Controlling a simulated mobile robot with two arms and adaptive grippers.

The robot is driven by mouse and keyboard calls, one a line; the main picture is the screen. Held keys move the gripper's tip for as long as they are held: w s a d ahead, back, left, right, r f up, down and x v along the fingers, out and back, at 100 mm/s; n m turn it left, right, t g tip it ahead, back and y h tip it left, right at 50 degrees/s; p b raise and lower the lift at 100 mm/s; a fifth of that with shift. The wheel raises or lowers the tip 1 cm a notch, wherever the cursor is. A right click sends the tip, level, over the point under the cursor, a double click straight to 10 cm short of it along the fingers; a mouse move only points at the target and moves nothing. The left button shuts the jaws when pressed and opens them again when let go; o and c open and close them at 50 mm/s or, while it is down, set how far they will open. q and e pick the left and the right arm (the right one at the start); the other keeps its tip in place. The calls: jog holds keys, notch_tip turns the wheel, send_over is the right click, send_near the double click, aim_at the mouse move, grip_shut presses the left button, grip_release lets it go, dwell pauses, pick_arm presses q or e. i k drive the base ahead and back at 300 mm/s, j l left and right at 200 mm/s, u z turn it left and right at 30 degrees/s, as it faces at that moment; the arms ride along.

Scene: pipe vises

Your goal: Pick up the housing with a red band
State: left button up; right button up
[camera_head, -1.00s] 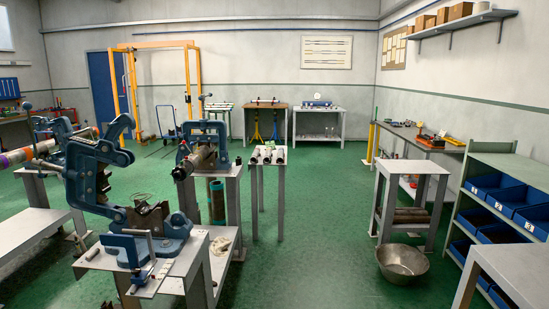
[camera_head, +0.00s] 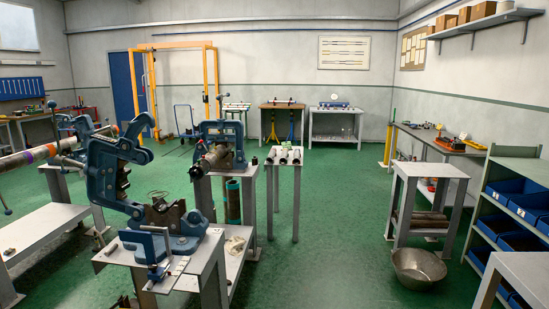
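I cannot make out a housing with a red band. Several short pale cylinders with dark ends (camera_head: 283,156) lie side by side on a small grey stand (camera_head: 297,205) near the middle; any band colours on them are too small to tell. A long pipe with coloured bands (camera_head: 30,156), purple and orange-red among them, runs in from the left edge. Neither of my grippers is in view.
A blue pipe vise (camera_head: 107,178) stands on a grey bench in the left foreground. Another vise (camera_head: 222,142) holds a dark pipe behind it. A metal bowl (camera_head: 418,267) sits on the floor at right, near blue bins (camera_head: 505,190). The green floor in the middle is clear.

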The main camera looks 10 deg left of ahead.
aim_at(272, 155)
jog(key=i+z, duration=0.15)
jog(key=i, duration=1)
jog(key=i+l, duration=0.1)
jog(key=i, duration=0.65)
jog(key=i+l, duration=0.1)
jog(key=i, duration=0.65)
jog(key=i+l, duration=0.15)
jog(key=i, duration=0.55)
jog(key=i+j, duration=0.1)
jog(key=i, duration=0.65)
jog(key=i+z, duration=0.1)
jog(key=i, duration=0.65)
jog(key=i+j, duration=0.2)
jog(key=i, duration=0.5)
jog(key=i+l, duration=0.1)
jog(key=i, duration=0.9)
jog(key=i+l+u, duration=0.15)
jog(key=u, duration=0.35)
jog(key=i+l+u, duration=0.25)
jog(key=u, duration=0.2)
jog(key=i, duration=0.1)
